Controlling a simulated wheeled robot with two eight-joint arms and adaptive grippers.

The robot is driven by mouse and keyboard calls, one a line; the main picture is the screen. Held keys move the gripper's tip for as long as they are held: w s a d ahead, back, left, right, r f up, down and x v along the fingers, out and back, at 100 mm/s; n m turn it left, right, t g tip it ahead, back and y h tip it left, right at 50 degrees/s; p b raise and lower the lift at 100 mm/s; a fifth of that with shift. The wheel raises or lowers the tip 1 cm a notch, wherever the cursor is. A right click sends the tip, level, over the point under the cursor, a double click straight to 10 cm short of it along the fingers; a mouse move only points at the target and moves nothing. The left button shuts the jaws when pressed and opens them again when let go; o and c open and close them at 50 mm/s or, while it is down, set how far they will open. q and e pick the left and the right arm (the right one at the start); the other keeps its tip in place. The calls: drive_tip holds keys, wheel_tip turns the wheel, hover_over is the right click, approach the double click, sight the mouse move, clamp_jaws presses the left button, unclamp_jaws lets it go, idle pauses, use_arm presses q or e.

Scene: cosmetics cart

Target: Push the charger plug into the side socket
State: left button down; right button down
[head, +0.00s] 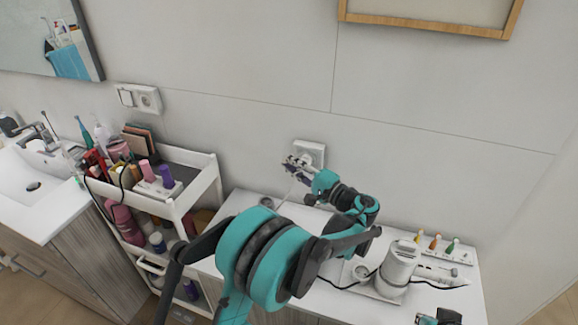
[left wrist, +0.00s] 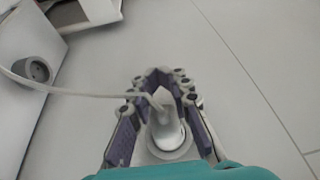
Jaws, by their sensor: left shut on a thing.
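My left gripper (head: 297,164) is close to the wall, in front of the white side socket (head: 314,150), and partly covers it in the head view. In the left wrist view the left gripper (left wrist: 160,82) is shut on the white charger plug (left wrist: 168,128). The plug's pale cable (left wrist: 85,94) runs off to the left. In the head view the plug is too small to tell from the fingers. Whether its pins touch the socket is hidden. My right gripper's fingers are out of view.
A double wall plate (head: 138,97) is further left, above a white cart (head: 205,178) full of cosmetics. The white counter (head: 240,208) below my left gripper carries a hair dryer (head: 398,266) and several small coloured bottles (head: 436,243).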

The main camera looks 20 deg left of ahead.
use_arm(q)
drive_tip(key=shift+w, duration=0.25)
drive_tip(key=c, duration=1.3)
unclamp_jaws()
drive_tip(key=v, duration=0.8)
drive_tip(key=shift+r, duration=0.1)
